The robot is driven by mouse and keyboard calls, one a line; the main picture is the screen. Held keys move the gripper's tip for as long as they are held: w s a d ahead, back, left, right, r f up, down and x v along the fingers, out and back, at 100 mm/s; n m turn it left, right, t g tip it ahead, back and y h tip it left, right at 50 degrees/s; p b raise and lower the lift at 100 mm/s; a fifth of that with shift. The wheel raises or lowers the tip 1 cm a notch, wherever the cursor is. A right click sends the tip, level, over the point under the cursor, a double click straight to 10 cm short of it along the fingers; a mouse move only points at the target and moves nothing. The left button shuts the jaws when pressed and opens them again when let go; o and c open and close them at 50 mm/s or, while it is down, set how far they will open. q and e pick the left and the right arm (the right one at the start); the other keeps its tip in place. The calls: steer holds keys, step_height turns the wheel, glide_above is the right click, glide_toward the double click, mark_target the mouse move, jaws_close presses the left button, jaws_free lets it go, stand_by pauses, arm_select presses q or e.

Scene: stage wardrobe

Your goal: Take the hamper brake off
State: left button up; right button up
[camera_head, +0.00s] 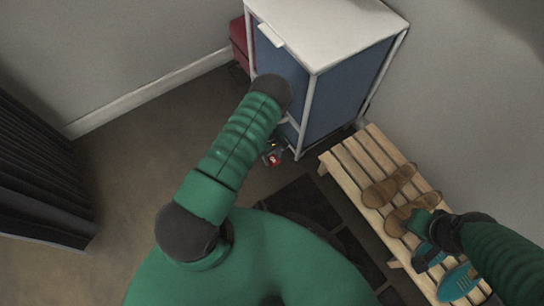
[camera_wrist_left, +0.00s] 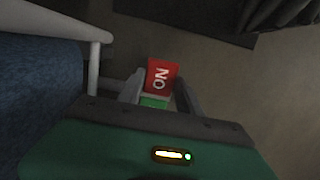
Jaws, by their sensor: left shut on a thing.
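The hamper (camera_head: 345,100) has a white lid, a pale frame and blue fabric sides, and stands against the wall. Its frame tube (camera_wrist_left: 94,60) and blue side show at the left of the left wrist view. A brake tab (camera_wrist_left: 162,74), red with white lettering that looks like "ON" and a green part below, sits low beside the frame. My left gripper (camera_wrist_left: 158,92) is shut on the brake tab, one finger on each side. In the head view my left forearm hides most of that gripper. My right gripper (camera_head: 428,226) is above the bench; its jaws are unclear.
A slatted wooden bench (camera_head: 352,161) stands right of the hamper, with brown shoes (camera_head: 390,186) and teal shoes (camera_head: 458,281) on it. A red object (camera_head: 239,42) is behind the hamper. A dark curtain (camera_head: 40,185) hangs at the left. Open floor (camera_head: 135,145) lies between.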

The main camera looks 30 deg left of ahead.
arm_select(q)
steer(key=shift+d, duration=0.15)
steer(key=o, duration=1.4)
steer(key=shift+r, duration=0.3)
step_height(320, 180, up, 4)
steer(key=p, duration=0.3)
steer(key=shift+f+p, duration=0.1)
steer(key=shift+p, duration=0.2)
steer(key=s+d+p, duration=0.2)
steer(key=s, duration=0.2)
steer(key=s+d+p, duration=0.2)
steer(key=s+d, duration=0.1)
steer(key=s, duration=0.2)
steer(key=s+d+p, duration=0.3)
steer(key=s, duration=0.1)
steer(key=shift+s+d+r, duration=0.25)
steer(key=shift+s+r, duration=0.05)
steer(key=shift+r, duration=0.1)
